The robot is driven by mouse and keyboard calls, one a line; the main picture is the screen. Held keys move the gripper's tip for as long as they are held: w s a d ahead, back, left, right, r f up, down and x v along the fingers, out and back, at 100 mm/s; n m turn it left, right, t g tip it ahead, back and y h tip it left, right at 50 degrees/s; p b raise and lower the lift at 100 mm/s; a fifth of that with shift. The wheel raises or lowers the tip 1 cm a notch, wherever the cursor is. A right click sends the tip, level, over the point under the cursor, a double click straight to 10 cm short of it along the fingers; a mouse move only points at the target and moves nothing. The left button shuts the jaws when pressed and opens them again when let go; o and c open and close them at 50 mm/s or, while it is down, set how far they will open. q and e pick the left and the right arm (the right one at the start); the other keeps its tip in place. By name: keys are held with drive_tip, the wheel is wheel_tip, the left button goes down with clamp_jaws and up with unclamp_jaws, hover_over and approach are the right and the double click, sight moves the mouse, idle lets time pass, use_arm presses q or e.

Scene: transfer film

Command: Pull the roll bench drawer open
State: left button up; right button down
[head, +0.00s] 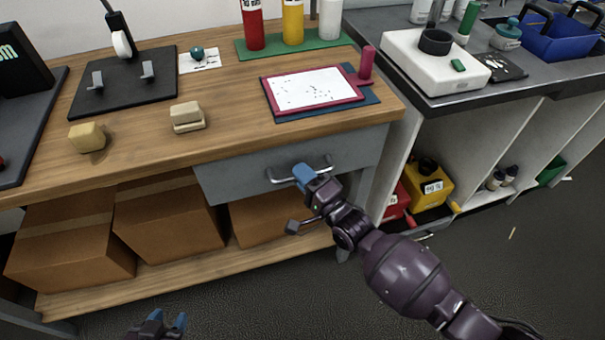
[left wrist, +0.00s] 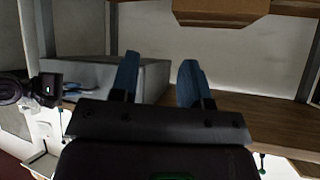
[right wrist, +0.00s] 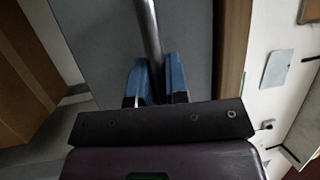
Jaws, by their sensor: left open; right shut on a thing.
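The roll bench drawer (head: 240,172) has a grey front under the wooden bench top, and no clear gap shows around it. Its silver bar handle (head: 277,179) runs across the front. My right gripper (head: 303,173) is shut on the handle. In the right wrist view the bar (right wrist: 147,25) runs between the blue fingertips (right wrist: 158,80) in front of the grey drawer face. My left gripper (head: 168,322) is low at the bottom edge of the head view, away from the drawer. Its fingers (left wrist: 160,82) are apart and empty in the left wrist view.
Cardboard boxes (head: 165,218) stand on the shelf below. Open grey cubbies (head: 480,140) with a yellow box (head: 430,186) are at the right.

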drive_tip(key=shift+s+d, duration=0.1)
drive_tip(key=shift+s, duration=0.15)
drive_tip(key=s+d+p, duration=0.2)
drive_tip(key=s+d, duration=0.2)
drive_tip(key=s, duration=0.8)
drive_tip(key=s+d+p, duration=0.3)
drive_tip(key=s+d, duration=0.1)
drive_tip(key=s, duration=0.8)
drive_tip(key=shift+s, duration=0.2)
drive_tip(key=c, duration=1.1)
unclamp_jaws()
